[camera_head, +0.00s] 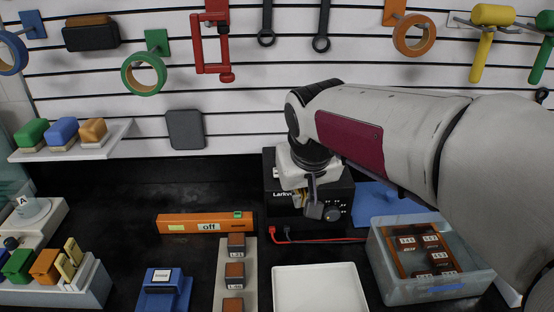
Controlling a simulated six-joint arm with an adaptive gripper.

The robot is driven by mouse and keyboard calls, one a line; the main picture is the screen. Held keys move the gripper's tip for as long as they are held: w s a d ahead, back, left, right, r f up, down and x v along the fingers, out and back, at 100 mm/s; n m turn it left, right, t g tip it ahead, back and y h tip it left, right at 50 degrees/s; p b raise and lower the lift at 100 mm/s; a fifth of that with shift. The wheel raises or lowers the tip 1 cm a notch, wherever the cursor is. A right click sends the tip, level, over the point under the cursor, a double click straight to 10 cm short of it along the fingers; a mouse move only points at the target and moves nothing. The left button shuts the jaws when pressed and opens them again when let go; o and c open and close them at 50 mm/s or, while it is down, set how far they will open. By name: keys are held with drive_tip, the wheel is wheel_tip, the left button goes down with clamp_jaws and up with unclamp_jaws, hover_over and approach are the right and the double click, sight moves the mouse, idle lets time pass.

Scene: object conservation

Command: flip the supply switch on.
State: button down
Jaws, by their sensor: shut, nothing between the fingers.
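A black supply box (345,190) with white lettering on its front stands on the dark bench at the centre. Red and black leads (315,240) run along the bench below it. My gripper (322,212) is shut and empty, pointing down in front of the box. The gripper and wrist hide much of the box's front, and I cannot make out the switch or whether the fingers touch it. An orange bar (178,223) to the left carries a label reading "off" and a small green part at its right end.
A white tray (318,290) and a strip with several dark-topped blocks (250,275) lie in front. A clear bin (388,275) with labelled blocks stands at right. A blue block (165,290) is front left. Tools hang on the white slatted wall (260,90).

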drive_tip(key=w+a+r+m+t, duration=0.1)
drive_tip(key=w+a+r+t, duration=0.1)
drive_tip(key=w+r, duration=0.5)
drive_tip(key=w+a, duration=0.1)
drive_tip(key=w, duration=0.3)
drive_tip(key=shift+w+m+t, duration=0.15)
drive_tip(key=shift+m+t, duration=0.15)
drive_tip(key=shift+m, duration=0.1)
drive_tip(key=shift+f, duration=0.15)
drive_tip(key=x, duration=1)
drive_tip(key=shift+f, duration=0.95)
drive_tip(key=shift+s+a+f, duration=0.1)
drive_tip(key=shift+s+f, duration=0.15)
drive_tip(key=shift+f, duration=0.7)
